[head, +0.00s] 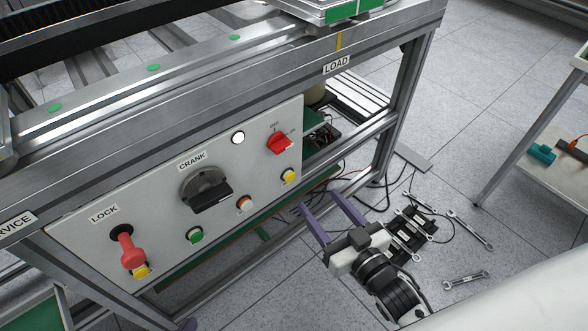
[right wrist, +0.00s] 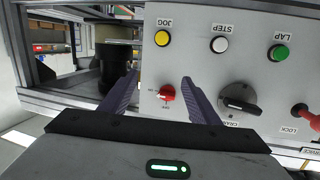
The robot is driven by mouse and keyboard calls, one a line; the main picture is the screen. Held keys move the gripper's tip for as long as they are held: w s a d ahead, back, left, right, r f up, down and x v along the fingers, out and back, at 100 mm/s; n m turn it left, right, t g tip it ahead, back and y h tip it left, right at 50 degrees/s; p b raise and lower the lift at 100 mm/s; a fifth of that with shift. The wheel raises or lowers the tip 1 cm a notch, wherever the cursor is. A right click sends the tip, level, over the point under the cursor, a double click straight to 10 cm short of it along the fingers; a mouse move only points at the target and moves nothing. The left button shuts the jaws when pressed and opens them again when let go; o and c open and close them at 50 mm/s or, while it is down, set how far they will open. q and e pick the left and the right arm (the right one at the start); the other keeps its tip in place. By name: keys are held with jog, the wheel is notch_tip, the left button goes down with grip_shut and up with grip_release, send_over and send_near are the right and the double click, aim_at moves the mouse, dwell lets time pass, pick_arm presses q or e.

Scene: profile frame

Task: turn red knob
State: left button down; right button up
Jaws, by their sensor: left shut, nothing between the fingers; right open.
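The red knob (head: 277,143) is at the upper right of the grey control panel (head: 150,215), with small marks around it, one reading OFF. In the right wrist view the panel appears upside down and the red knob (right wrist: 167,93) shows between the finger lines. My right gripper (head: 319,200) is open and empty, in front of and below the panel's right end. Its fingers (right wrist: 160,77) point at the panel and are apart from the knob.
The panel also bears a black crank (head: 206,188), a red lock lever (head: 130,250) and several push buttons, including a yellow one (head: 289,176) below the knob. Wrenches (head: 470,230) and black blocks lie on the floor at right. A shelf cart (head: 530,130) stands far right.

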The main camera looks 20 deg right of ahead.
aim_at(285, 148)
pick_arm(q)
notch_tip(285, 148, down, 6)
jog(key=d+h+b, duration=0.1)
jog(key=d+b, duration=0.1)
jog(key=b, duration=0.6)
jog(key=shift+w+d+f+m+g, duration=0.15)
jog(key=shift+w+d+m+g, duration=0.15)
jog(key=shift+g, duration=0.1)
pick_arm(e)
jog(key=w+a+r+n+t+y, duration=0.1)
jog(key=w+r, duration=0.1)
jog(key=w, duration=0.2)
jog(key=w+a+r+n+t+y, duration=0.1)
jog(key=w+r+t+y, duration=0.1)
jog(key=w, duration=0.2)
jog(key=w+a+r+t+y, duration=0.1)
jog(key=w+a+r+y, duration=0.1)
jog(key=w+r, duration=0.1)
jog(key=shift+w+a+n+t, duration=0.1)
jog(key=shift+w+n+t, duration=0.25)
jog(key=shift+w, duration=0.25)
